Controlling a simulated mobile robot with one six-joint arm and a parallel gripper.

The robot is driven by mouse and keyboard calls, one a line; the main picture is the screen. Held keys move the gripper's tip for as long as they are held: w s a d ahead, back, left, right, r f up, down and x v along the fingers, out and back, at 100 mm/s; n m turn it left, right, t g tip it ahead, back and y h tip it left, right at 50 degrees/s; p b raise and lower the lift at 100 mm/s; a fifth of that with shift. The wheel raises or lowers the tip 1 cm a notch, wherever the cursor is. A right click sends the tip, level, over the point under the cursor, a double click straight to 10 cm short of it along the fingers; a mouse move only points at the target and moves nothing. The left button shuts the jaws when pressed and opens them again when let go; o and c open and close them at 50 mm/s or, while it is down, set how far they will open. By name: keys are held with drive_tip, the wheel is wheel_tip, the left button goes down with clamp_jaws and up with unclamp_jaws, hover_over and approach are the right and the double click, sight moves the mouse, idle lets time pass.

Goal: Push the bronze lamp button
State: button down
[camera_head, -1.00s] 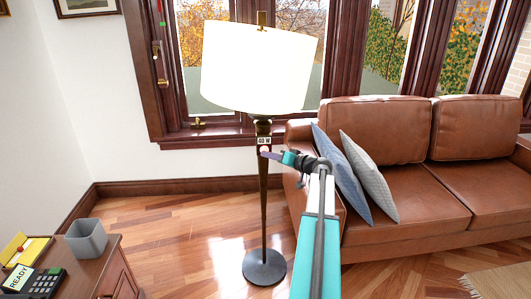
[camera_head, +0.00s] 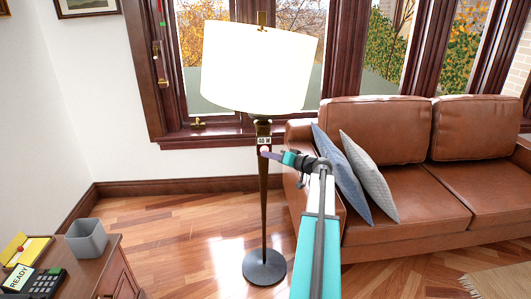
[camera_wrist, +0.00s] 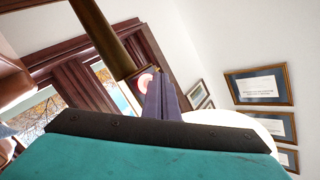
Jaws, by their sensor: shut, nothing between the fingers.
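The floor lamp has a pale, bright drum shade (camera_head: 257,68) on a slim bronze pole (camera_head: 263,205) and a round dark base (camera_head: 264,267). A "40 W" label (camera_head: 264,141) sits on the pole below the shade. My gripper (camera_head: 268,154) is shut and empty, its purple fingertips at the pole just below the label. In the wrist view my gripper (camera_wrist: 163,97) points at a small housing on the pole with a round pinkish-red button (camera_wrist: 145,81). The fingers partly cover the button. I cannot tell whether they touch it.
A brown leather sofa (camera_head: 385,135) with two cushions stands right of the lamp, close to my arm. A wooden cabinet (camera_head: 105,260) with a grey bin (camera_head: 86,238) and a phone is at the lower left. Bare floor lies between the cabinet and lamp.

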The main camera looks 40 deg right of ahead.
drive_tip(key=shift+w+d+b, duration=0.3)
drive_tip(key=shift+w+b, duration=0.05)
drive_tip(key=shift+b, duration=0.25)
idle(0.8)
drive_tip(key=shift+s+a, duration=0.1)
drive_tip(key=shift+s, duration=0.05)
drive_tip(key=shift+s+a+b, duration=0.25)
drive_tip(key=shift+b, duration=0.25)
drive_tip(key=s+a+b, duration=0.2)
drive_tip(key=s+a, duration=0.2)
drive_tip(key=shift+s, duration=0.3)
idle(0.7)
idle(0.4)
